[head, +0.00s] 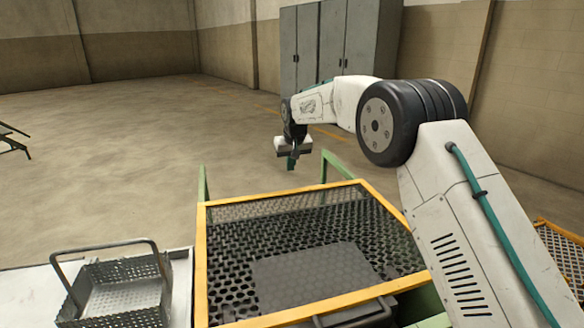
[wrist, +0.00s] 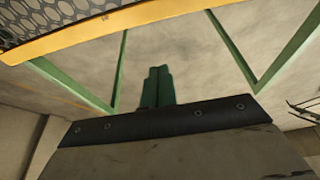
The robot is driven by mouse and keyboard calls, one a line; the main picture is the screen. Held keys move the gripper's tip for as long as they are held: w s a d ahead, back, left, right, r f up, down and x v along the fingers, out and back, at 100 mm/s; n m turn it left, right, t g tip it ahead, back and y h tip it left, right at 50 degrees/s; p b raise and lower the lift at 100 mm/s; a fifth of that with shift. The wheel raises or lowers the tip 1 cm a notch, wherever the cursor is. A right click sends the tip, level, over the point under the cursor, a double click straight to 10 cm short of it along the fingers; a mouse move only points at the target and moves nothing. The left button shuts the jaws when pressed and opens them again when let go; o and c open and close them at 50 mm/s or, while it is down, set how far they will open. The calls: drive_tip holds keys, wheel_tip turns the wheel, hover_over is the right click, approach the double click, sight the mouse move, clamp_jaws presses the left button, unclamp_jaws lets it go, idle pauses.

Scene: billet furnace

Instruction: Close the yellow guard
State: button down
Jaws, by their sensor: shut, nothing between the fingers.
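The yellow guard (head: 202,262) is a yellow frame with dark mesh, low in the middle of the head view. Its near side is lower in the picture, by a dark handle (head: 354,314). I cannot tell how far it is tilted. A yellow edge also crosses the top left of the wrist view (wrist: 100,30). My gripper (head: 292,161) hangs beyond the guard's far edge, apart from it. Its teal fingers show together in the wrist view (wrist: 157,86), shut and empty.
Green posts (head: 325,168) rise behind the guard on both sides. A wire basket (head: 125,290) with a raised handle stands at the left on a pale surface. Grey cabinets (head: 335,45) stand at the back. The floor (head: 130,135) at the left is mostly clear.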

wheel_tip(320, 180, down, 7)
drive_tip(key=s, duration=0.1)
drive_tip(key=shift+s+d, duration=0.25)
idle(0.3)
